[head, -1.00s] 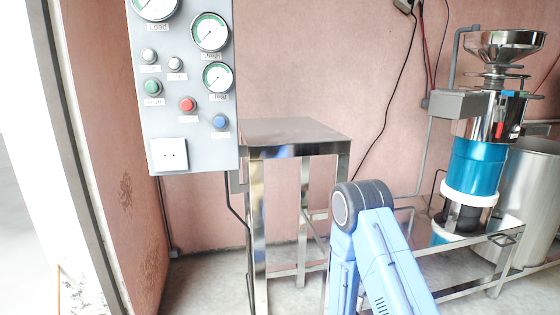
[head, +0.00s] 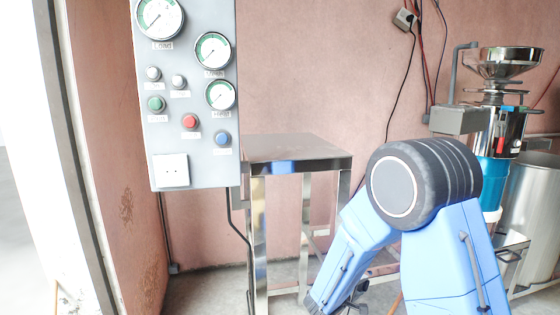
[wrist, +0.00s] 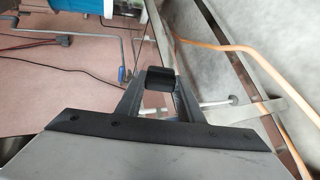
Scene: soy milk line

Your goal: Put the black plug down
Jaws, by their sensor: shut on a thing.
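The black plug (wrist: 160,78) is a small dark block between the fingertips of my gripper (wrist: 160,86) in the wrist view. My gripper is shut on it and holds it beyond the dark mounting plate. What lies right under the plug is hard to tell. The head view shows my blue arm bent down to the left at the lower middle, but I cannot make out the plug there.
A steel table (head: 298,146) with a bare top stands left of my arm. A grey control panel (head: 187,100) hangs left of it. A soy milk machine (head: 500,140) is at the right. An orange hose (wrist: 225,48) and a thin cable (wrist: 75,72) show in the wrist view.

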